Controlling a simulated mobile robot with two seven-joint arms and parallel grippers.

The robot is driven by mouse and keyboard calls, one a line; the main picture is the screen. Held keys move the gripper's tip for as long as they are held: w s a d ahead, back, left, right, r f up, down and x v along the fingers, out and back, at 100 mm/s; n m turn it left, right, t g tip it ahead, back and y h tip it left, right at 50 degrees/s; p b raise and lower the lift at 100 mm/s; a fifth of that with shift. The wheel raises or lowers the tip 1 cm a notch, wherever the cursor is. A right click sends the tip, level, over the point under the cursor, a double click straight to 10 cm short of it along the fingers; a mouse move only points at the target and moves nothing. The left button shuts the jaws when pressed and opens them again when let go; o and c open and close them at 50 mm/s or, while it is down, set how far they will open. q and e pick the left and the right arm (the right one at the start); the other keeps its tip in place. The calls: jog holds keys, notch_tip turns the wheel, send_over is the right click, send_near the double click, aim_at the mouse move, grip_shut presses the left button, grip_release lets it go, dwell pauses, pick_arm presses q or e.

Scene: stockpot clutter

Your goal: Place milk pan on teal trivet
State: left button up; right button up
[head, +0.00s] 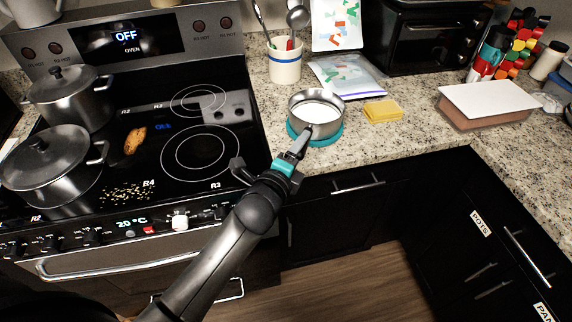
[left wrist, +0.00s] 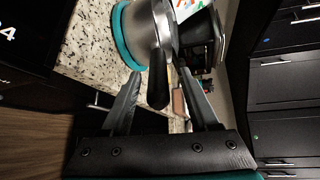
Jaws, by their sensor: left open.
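The milk pan (head: 316,97), a small steel pot with white liquid in it, sits upright on the round teal trivet (head: 327,138) on the counter. The trivet's rim shows around the pan's near and right sides. In the left wrist view the pan (left wrist: 143,32) appears to rest on the trivet (left wrist: 121,38). My left gripper (head: 297,147) is at the pan's handle, on the near side. In the left wrist view its fingers are apart, with the dark handle (left wrist: 157,85) between them and gaps beside it. My right gripper is not in view.
A yellow sponge (head: 382,111) lies right of the pan. A utensil crock (head: 285,66) and a flat bag (head: 346,79) are behind it. The stove (head: 222,130) is on the left, with two lidded pots. Bare counter lies between sponge and white-topped block (head: 489,104).

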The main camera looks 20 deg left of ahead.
pick_arm(q)
jog(key=s+r, duration=0.2)
jog(key=s, duration=0.8)
jog(key=shift+a, duration=0.25)
jog(key=s+a+f+n+g, duration=0.1)
jog(key=s+f+n+g, duration=0.35)
jog(key=f, duration=1.05)
jog(key=s+f+n+g, duration=0.3)
jog(key=s+f+n, duration=0.15)
jog(key=f, duration=0.95)
jog(key=s+a+f+n+g, duration=0.1)
jog(key=s+f+n+g, duration=0.1)
jog(key=s+f, duration=0.3)
jog(key=s+f+n+g, duration=0.3)
jog(key=s+f+n, duration=0.1)
jog(key=s, duration=0.8)
jog(key=s+a+f+n+g, duration=0.1)
jog(key=s+f+n+g, duration=0.1)
jog(key=s+f, duration=0.4)
jog(key=s+n, duration=0.1)
jog(key=s, duration=0.2)
jog(key=shift+a+f+y, duration=0.3)
jog(key=shift+a+y, duration=0.05)
jog(key=shift+y, duration=0.05)
jog(key=shift+s, duration=0.1)
